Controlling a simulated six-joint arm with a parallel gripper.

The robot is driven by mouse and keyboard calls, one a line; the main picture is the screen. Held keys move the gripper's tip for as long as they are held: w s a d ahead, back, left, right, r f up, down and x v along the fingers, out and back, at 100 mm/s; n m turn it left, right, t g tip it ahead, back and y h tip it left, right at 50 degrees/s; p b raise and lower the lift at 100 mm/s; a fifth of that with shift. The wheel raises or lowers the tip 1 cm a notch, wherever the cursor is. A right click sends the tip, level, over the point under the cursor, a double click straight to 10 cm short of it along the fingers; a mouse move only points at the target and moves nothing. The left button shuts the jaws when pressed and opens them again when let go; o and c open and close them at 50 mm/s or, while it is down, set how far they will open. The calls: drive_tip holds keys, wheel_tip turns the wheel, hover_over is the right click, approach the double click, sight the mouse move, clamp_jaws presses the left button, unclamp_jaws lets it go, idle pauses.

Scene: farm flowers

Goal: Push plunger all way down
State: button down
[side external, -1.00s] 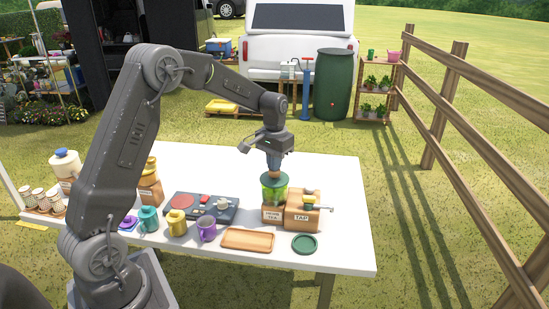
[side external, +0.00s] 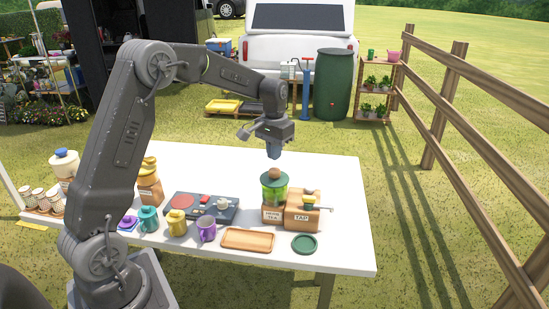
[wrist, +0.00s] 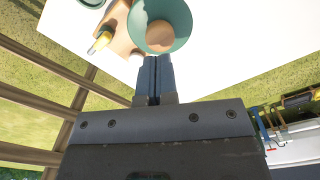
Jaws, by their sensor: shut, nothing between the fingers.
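The press is a green glass jar (side external: 272,194) with a dark green lid (side external: 275,180) and a round tan plunger knob (side external: 274,172). It stands upright at the block labelled herb tea (side external: 272,214). The knob sits low, close against the lid; no length of rod shows between them. The plate inside the jar cannot be made out. My gripper (side external: 274,154) is shut and empty, pointing down just above the knob with a small gap. In the wrist view, the shut fingers (wrist: 153,64) are beside the knob (wrist: 160,36) over the lid (wrist: 181,18).
A wooden tray (side external: 247,239) and a round green dish (side external: 304,243) lie in front. A dark stove (side external: 190,207), mugs and jars stand to the left. The white table (side external: 330,182) is clear behind the press.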

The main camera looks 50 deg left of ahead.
drive_tip(key=shift+r, duration=1.3)
wheel_tip(320, 180, up, 6)
idle(0.7)
